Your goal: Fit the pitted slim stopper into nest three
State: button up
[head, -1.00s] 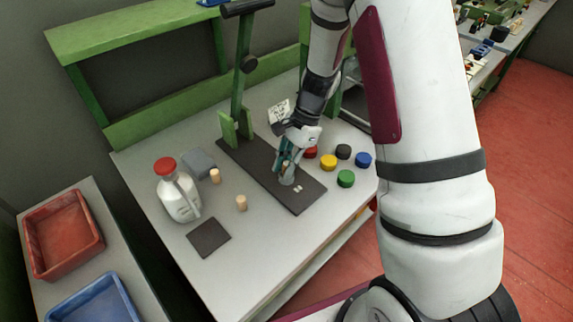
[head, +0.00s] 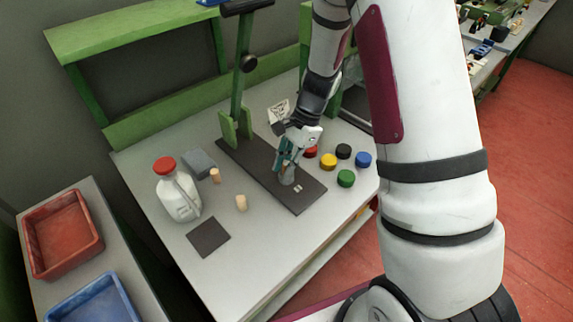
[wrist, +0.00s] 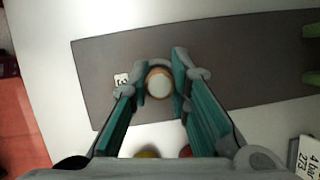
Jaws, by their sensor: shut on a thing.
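My gripper (head: 288,169) is shut on a slim tan stopper (wrist: 159,84), seen end-on between the fingertips (wrist: 159,81) in the wrist view. The stopper is at a grey round nest (head: 287,180) on a dark base plate (head: 262,178). The nest's grey rim (wrist: 157,65) shows behind the stopper. I cannot tell how deep the stopper sits, and no pits show. A small white label (wrist: 121,79) with dark marks lies beside the nest. Two more tan stoppers stand on the table, one farther back (head: 215,176) and one nearer (head: 241,203).
A green upright press (head: 240,90) rises from the plate's far end. Coloured caps (head: 329,160) lie right of the plate. A white bottle with a red lid (head: 178,195), a grey block (head: 199,163) and a dark square mat (head: 208,237) are at the left.

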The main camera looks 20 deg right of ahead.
jog(key=shift+s+f, duration=0.3)
jog(key=shift+f, duration=0.55)
jog(key=shift+o, duration=0.3)
jog(key=shift+f, duration=0.1)
jog(key=shift+o, duration=0.9)
jog(key=shift+f, duration=0.1)
jog(key=o, duration=1.2)
jog(key=shift+w+d+f, duration=0.1)
jog(key=shift+w, duration=0.15)
jog(key=shift+c, duration=0.2)
jog(key=o, duration=0.3)
jog(key=shift+o, duration=0.2)
jog(key=shift+r, duration=0.2)
jog(key=shift+r, duration=0.1)
